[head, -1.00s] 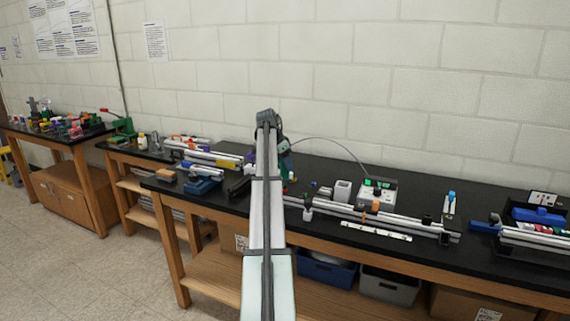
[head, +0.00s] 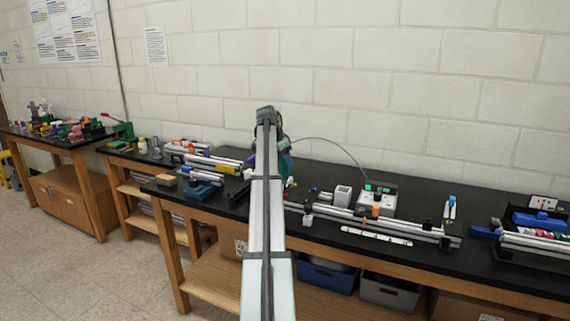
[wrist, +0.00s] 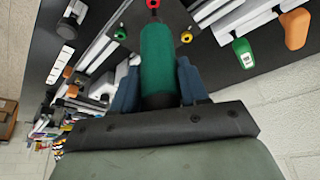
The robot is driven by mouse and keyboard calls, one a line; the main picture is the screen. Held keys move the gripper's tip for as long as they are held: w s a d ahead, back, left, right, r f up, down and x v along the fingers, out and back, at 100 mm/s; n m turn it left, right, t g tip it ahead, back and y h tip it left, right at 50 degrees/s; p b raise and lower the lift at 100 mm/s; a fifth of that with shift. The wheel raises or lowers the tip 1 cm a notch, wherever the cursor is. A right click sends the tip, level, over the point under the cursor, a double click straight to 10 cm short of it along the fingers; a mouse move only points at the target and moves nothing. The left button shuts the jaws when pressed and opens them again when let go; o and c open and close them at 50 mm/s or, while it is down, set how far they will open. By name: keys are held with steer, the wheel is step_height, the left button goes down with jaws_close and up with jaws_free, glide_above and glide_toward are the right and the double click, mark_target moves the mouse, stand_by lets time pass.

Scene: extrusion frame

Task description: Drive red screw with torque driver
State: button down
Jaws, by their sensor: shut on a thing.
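The torque driver (wrist: 158,55) is a green cylinder held between the two blue-grey fingers of my gripper (wrist: 158,80) in the wrist view. Its far end points to the top of that view, at a dark plate. The red screw (wrist: 153,4) shows as a red spot at the top edge, right at the driver's end; I cannot tell whether they touch. A yellow screw (wrist: 186,37) and a green screw (wrist: 120,33) sit on the plate to either side. In the head view my arm hides most of the gripper; part of the green driver (head: 284,164) shows beside it.
A thin cable runs from the driver area to a grey control box (head: 377,199) with green lights. Aluminium rails (head: 380,223) lie on the black bench right of my arm. A white ruler-like strip (head: 376,236) lies in front. A blue clamp (head: 203,188) stands to the left.

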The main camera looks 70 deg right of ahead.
steer(key=shift+r, duration=0.1)
steer(key=shift+r, duration=1.45)
